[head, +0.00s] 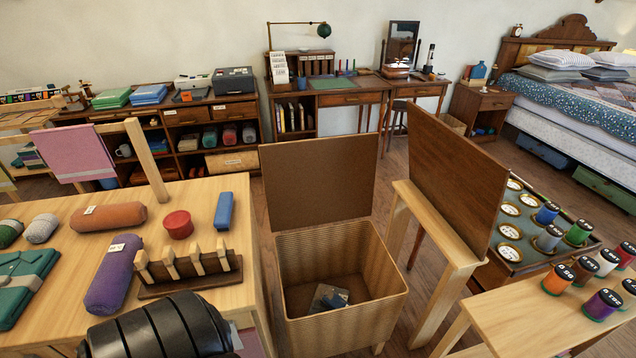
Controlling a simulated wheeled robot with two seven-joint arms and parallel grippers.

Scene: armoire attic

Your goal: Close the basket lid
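The wicker basket (340,325) stands on the floor in the middle of the view, between two wooden tables. Its brown lid (318,180) is open, standing upright from the basket's back edge. The basket's inside shows, with a small grey-blue item (330,299) on its bottom. A black ribbed part at the lower left edge appears to be my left arm; its gripper fingers do not show. My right gripper is not in view.
The left table (195,210) holds rolled cloths, a red round tin (178,224) and a wooden rack (190,270). A tilted brown panel (455,180) stands close right of the basket. Thread spools (603,304) stand on the right table. Space above the basket is clear.

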